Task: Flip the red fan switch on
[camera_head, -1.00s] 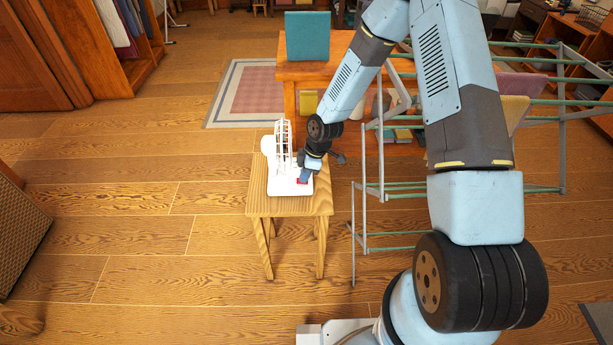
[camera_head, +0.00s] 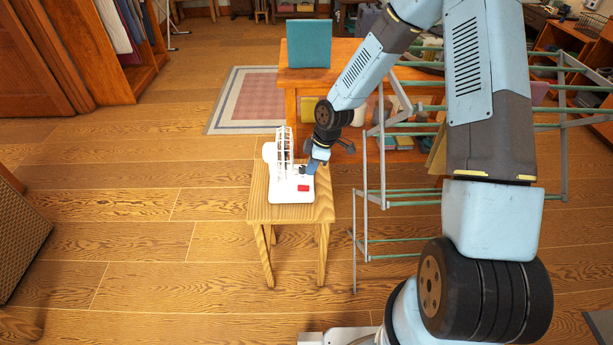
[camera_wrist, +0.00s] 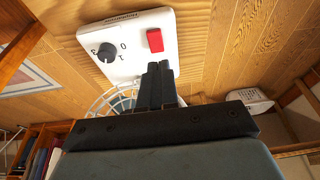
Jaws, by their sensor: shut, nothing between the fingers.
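A white fan (camera_head: 283,160) with a caged head stands on a small wooden stool (camera_head: 262,211). Its base carries a red switch (camera_head: 303,188), which also shows in the wrist view (camera_wrist: 155,40). A dark round knob (camera_wrist: 107,52) with numbers around it sits beside the switch. My gripper (camera_head: 306,171) is over the fan base, just behind the red switch in the head view. In the wrist view its closed fingers (camera_wrist: 159,70) point at the base, with the tips close to the red switch. I cannot tell whether they touch the base. The gripper holds nothing.
A metal rack with green bars (camera_head: 403,187) stands right of the stool. An orange wooden table (camera_head: 345,75) with a teal box (camera_head: 309,43) is behind. The wooden floor (camera_head: 130,230) left of the stool is clear.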

